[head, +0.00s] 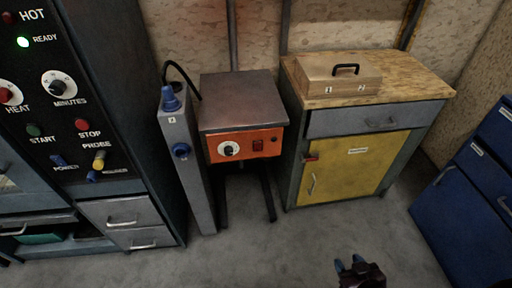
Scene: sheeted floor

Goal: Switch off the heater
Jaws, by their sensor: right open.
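A box-shaped unit with a brown metal top (238,98) and an orange front panel (243,146) stands on dark legs left of centre; it appears to be the heater. Its panel carries a white dial with a dark knob (229,149) and a red switch (258,145). The switch position is too small to tell. My left gripper is out of view.
A grey post (187,165) with blue fittings stands just left of the unit. A tall black control cabinet (128,130) is at the left. A yellow-doored cabinet (379,165) bearing a brown case (338,78) stands right. Blue drawers (462,200) are far right. The middle floor is clear.

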